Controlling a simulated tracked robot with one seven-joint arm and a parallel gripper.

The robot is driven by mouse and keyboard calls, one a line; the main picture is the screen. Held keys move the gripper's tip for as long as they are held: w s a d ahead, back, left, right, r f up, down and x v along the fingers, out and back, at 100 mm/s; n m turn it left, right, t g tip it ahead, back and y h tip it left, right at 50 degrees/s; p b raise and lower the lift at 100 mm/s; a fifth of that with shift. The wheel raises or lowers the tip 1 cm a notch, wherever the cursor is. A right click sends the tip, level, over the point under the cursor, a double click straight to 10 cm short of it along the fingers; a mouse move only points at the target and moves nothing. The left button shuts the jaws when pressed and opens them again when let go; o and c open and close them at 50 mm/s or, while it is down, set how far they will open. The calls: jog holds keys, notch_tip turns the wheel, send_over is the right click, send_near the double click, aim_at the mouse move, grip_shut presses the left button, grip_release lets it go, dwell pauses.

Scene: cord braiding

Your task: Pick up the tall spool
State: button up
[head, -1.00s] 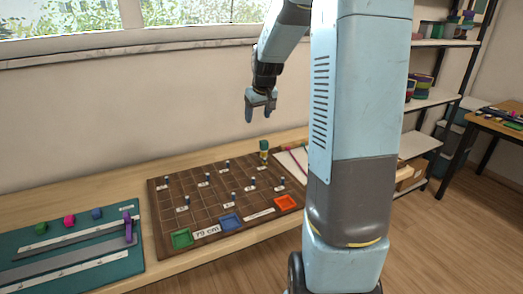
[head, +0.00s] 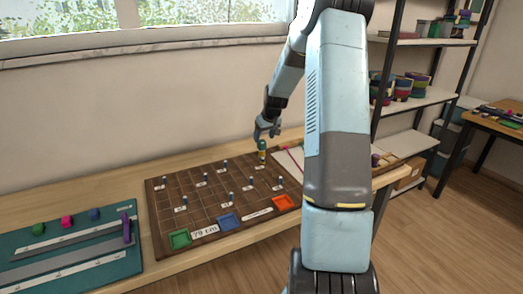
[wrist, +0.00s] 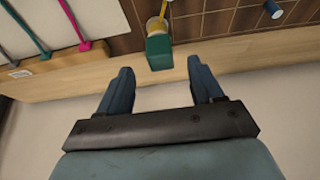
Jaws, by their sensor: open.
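The tall spool (head: 262,150), with a dark green top and a yellow lower part, stands upright at the back right corner of the brown pegboard (head: 205,210). In the wrist view its green end (wrist: 160,51) shows just beyond my fingertips, centred between them, with the yellow part (wrist: 155,25) behind it. My gripper (head: 267,133) is open and empty, close above the spool in the head view. In the wrist view, the fingers (wrist: 161,72) are well apart, and neither visibly touches the spool.
The pegboard carries several small blue-topped pegs and green, blue and orange trays (head: 287,203) along its front. A pale panel with coloured cords (wrist: 60,25) lies beside the spool. A teal mat (head: 60,250) is at left. The wall is close behind.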

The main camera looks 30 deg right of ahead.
aim_at(262, 141)
jog(key=shift+x, duration=3.95)
jog(key=shift+w+r, duration=0.1)
jog(key=shift+w, duration=0.05)
jog(key=shift+c, duration=0.3)
jog(key=c, duration=1)
